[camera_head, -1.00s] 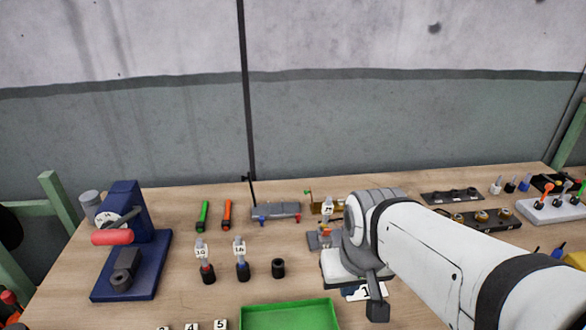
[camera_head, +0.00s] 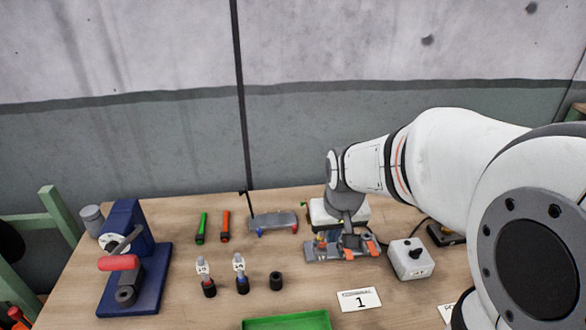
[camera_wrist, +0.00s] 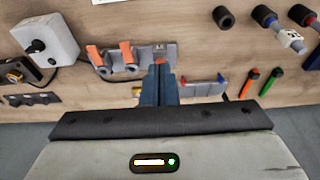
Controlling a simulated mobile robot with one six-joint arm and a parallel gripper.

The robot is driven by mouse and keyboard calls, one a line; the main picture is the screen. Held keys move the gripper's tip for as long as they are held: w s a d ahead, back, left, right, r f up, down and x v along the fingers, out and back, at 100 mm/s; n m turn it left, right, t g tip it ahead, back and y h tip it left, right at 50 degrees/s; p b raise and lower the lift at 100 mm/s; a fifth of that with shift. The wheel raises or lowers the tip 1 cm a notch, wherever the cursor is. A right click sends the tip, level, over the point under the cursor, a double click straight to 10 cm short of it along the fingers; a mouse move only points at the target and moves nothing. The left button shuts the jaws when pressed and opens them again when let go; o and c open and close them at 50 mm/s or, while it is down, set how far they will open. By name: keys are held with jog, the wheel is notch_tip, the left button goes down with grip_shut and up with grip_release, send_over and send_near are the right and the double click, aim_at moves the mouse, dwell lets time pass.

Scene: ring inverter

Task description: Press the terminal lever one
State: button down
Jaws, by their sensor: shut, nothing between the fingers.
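A grey terminal block with orange levers (camera_head: 350,256) lies on the bench right of centre. In the wrist view the block (camera_wrist: 133,67) shows two raised orange levers (camera_wrist: 97,55), (camera_wrist: 126,53) and a third orange piece (camera_wrist: 160,61) right at my fingertips. My gripper (camera_wrist: 160,80) is shut and empty, its blue-grey fingers pointing at that end of the block. I cannot tell whether the tips touch it. In the head view my gripper (camera_head: 336,230) is over the block's back side and partly hides it. No number shows on the levers.
A white box with a black knob (camera_head: 409,258) stands right of the block. A card marked 1 (camera_head: 359,299) lies in front. A grey bar with blue and red ends (camera_head: 273,222) and green and orange pens (camera_head: 202,226) are to the left.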

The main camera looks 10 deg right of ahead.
jog(key=p, duration=0.2)
send_over(322, 245)
jog(key=s, duration=0.2)
jog(key=shift+w+d+r, duration=0.1)
jog(key=shift+w+d, duration=0.05)
jog(key=shift+w, duration=0.25)
jog(key=p+x, duration=0.2)
jog(key=x, duration=0.8)
